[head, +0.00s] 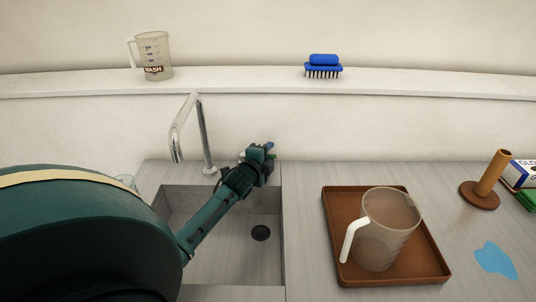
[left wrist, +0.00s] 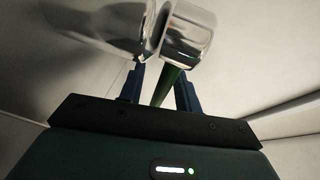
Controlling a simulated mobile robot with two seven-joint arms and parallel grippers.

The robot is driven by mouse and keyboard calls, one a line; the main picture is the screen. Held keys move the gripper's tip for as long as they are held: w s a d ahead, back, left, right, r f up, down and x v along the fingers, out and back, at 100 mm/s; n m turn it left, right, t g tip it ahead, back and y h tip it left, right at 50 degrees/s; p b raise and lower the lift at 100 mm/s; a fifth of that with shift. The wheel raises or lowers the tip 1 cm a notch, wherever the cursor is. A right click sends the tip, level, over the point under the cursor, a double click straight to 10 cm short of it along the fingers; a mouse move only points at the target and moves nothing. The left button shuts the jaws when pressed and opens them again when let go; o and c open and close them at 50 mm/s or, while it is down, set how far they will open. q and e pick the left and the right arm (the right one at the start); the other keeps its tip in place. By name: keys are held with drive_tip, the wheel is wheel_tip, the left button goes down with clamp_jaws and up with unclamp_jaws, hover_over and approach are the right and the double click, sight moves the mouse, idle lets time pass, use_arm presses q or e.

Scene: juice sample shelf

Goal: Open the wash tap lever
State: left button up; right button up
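The chrome wash tap (head: 204,140) stands behind the sink, its spout bent over toward the basin. My left gripper (head: 268,150) is over the back right part of the sink, right of the tap's post. In the left wrist view the shiny metal tap body (left wrist: 186,38) is just beyond the fingers. A green lever (left wrist: 169,86) runs from it between the two dark blue fingers (left wrist: 160,92). The fingers are spread, with a gap at the left of the lever; contact on the right side is unclear. In the head view my gripper mostly hides the lever. My right gripper is out of view.
A brown tray (head: 334,215) with a clear jug (head: 388,228) stands right of the sink (head: 215,262). A wash jug (head: 153,56) and a blue brush (head: 323,66) are on the back ledge. A brown post stand (head: 480,195) and a blue patch (head: 495,260) lie farther right.

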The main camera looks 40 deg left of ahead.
use_arm(q)
drive_tip(key=shift+w, duration=0.1)
drive_tip(key=shift+c, duration=0.4)
clamp_jaws()
